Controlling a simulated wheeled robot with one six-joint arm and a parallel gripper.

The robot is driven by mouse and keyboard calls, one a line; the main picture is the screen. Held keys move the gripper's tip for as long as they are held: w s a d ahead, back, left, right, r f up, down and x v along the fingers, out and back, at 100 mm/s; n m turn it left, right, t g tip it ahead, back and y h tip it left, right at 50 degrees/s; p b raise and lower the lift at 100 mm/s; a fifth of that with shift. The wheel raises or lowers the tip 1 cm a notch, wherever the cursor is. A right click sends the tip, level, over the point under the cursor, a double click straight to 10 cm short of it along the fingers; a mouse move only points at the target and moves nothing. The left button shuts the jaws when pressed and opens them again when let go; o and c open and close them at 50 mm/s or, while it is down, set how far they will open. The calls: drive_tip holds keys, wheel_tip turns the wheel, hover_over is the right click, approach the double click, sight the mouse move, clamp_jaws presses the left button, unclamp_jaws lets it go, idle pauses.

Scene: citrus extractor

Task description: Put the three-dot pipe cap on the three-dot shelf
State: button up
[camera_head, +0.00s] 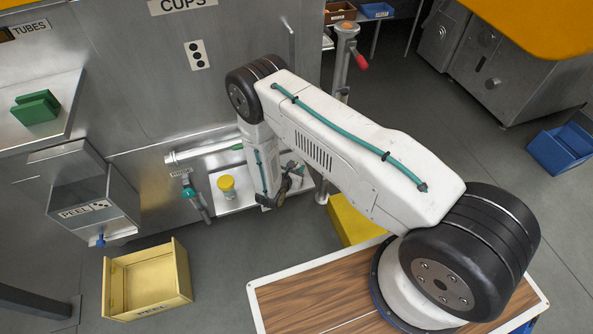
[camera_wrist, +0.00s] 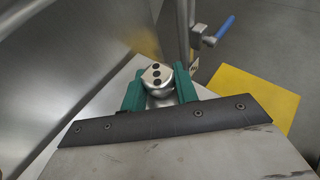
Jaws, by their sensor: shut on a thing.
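The pipe cap (camera_wrist: 157,75) is a small silver piece with three black dots in a diagonal row on its face. My gripper (camera_wrist: 159,82) is shut on it, with one green finger on each side, in the wrist view. In the head view my gripper (camera_head: 284,183) is low beside the metal machine, over the right part of a low white shelf (camera_head: 226,207); the cap cannot be made out there. A plate with three black dots in a column (camera_head: 196,55) is on the machine's wall, below the CUPS sign (camera_head: 182,4). I cannot tell which shelf that plate marks.
A yellow cup (camera_head: 227,187) stands on the low shelf, near a pipe (camera_head: 200,152). A post with a red handle (camera_head: 348,50) stands to the right. A yellow crate (camera_head: 150,283) is on the floor at left. A PEEL chute (camera_head: 95,205) juts out above it.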

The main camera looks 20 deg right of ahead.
drive_tip(key=shift+w+d, duration=0.2)
drive_tip(key=shift+w, duration=0.2)
drive_tip(key=shift+w+d+f, duration=0.1)
drive_tip(key=shift+w+f, duration=0.05)
drive_tip(key=shift+f, duration=0.75)
drive_tip(key=shift+w+f, duration=0.1)
drive_tip(key=shift+f, duration=0.8)
drive_tip(key=shift+f, duration=0.15)
drive_tip(key=o, duration=1)
